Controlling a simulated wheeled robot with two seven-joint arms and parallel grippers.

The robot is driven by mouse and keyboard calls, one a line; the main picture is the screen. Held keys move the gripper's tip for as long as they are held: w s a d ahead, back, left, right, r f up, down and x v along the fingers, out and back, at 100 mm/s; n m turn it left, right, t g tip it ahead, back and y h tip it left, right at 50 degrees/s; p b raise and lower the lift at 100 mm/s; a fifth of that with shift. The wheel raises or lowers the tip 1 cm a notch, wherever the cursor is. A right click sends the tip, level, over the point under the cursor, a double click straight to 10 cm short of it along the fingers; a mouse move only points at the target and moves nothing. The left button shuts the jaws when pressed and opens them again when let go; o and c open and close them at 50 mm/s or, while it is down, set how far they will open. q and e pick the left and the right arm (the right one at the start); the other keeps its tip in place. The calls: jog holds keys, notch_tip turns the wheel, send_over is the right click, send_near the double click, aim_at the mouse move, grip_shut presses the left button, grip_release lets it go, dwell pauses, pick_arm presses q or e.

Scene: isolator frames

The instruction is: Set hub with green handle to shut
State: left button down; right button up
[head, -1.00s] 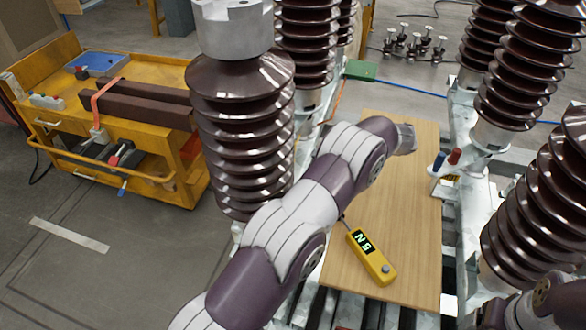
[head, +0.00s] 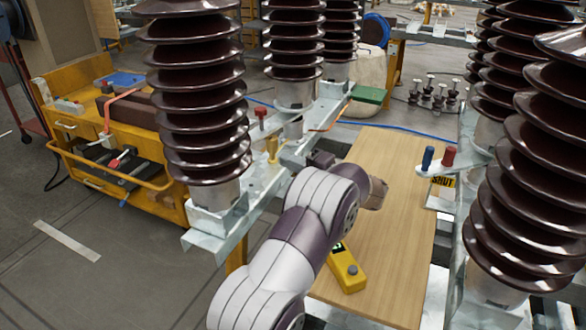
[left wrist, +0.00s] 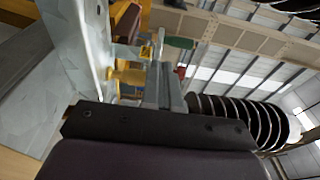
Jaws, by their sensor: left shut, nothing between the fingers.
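My left gripper (head: 319,160) shows as a dark block beyond my forearm, near the left steel rail. In the left wrist view its grey fingers (left wrist: 164,82) are shut and empty, just right of a yellow hub-like fitting (left wrist: 129,76). A yellow fitting (head: 272,150) and a red handle (head: 260,113) stand on that rail in the head view. A green piece (left wrist: 180,43) shows beyond the fingertips; I cannot tell whether it is the green handle. A blue handle (head: 428,157) and another red handle (head: 450,156) stand by a SHUT label (head: 443,181). My right gripper is out of view.
A wooden board (head: 395,235) lies between the rails, carrying a yellow handheld device (head: 346,270) partly behind my arm. Tall brown insulators (head: 200,95) flank the space. A green block (head: 368,94) lies behind. A yellow cart (head: 150,150) stands left.

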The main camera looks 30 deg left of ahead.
pick_arm(q)
jog(key=a+b, duration=0.1)
jog(key=a, duration=0.5)
jog(key=a+b, duration=0.1)
jog(key=a, duration=0.3)
jog(key=shift+w+b, duration=0.35)
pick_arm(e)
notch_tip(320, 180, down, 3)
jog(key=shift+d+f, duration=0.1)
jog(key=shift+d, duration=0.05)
pick_arm(q)
jog(key=shift+r, duration=0.1)
